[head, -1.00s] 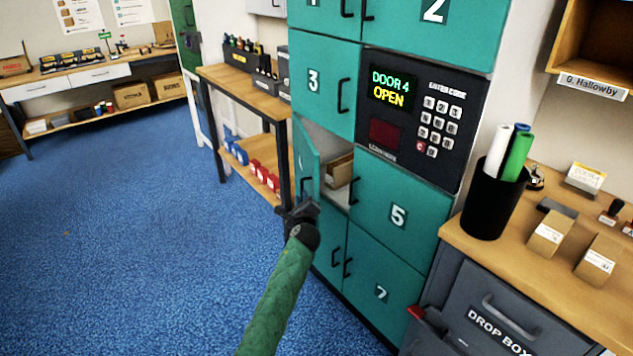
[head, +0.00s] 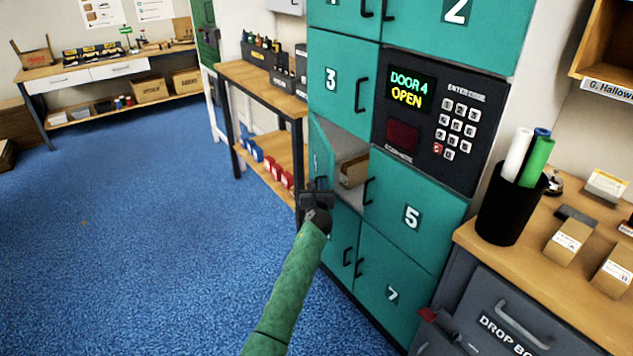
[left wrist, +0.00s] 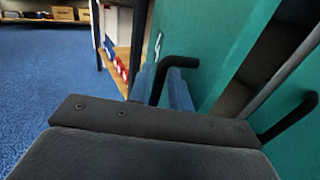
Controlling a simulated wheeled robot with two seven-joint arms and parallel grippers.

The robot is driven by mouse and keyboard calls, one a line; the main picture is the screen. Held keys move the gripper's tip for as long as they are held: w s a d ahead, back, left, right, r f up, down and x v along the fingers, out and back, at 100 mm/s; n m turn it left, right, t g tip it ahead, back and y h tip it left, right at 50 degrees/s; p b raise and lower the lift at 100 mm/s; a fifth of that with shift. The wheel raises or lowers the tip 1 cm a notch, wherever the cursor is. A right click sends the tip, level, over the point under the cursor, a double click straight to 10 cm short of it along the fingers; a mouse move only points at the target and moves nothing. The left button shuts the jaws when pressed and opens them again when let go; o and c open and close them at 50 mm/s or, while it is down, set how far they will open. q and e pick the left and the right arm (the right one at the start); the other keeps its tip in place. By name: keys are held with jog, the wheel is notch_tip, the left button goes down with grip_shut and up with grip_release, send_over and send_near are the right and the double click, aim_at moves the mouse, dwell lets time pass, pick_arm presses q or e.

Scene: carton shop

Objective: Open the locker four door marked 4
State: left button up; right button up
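The locker four door (head: 321,160) stands ajar, swung out from its left edge, and is seen nearly edge-on in the head view. Its teal face (left wrist: 205,45) fills the upper middle of the left wrist view, with a white 4 near the handle. My left gripper (head: 316,196) is at this door. In the left wrist view its blue finger pads (left wrist: 162,88) lie on both sides of the black door handle (left wrist: 182,62) and appear closed on it. A brown carton (head: 353,171) shows inside the compartment. My right gripper is out of view.
The keypad panel (head: 430,119) reads "DOOR 4 OPEN". Door 5 (head: 425,238) is closed to the right. A wooden shelf bench (head: 262,88) stands close on the left. Blue carpet (head: 150,230) is clear at left. A drop box counter (head: 500,250) is at right.

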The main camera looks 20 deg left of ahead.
pick_arm(q)
jog(key=shift+x, duration=1.2)
jog(key=shift+c, duration=0.4)
grip_shut()
jog(key=shift+a, duration=0.1)
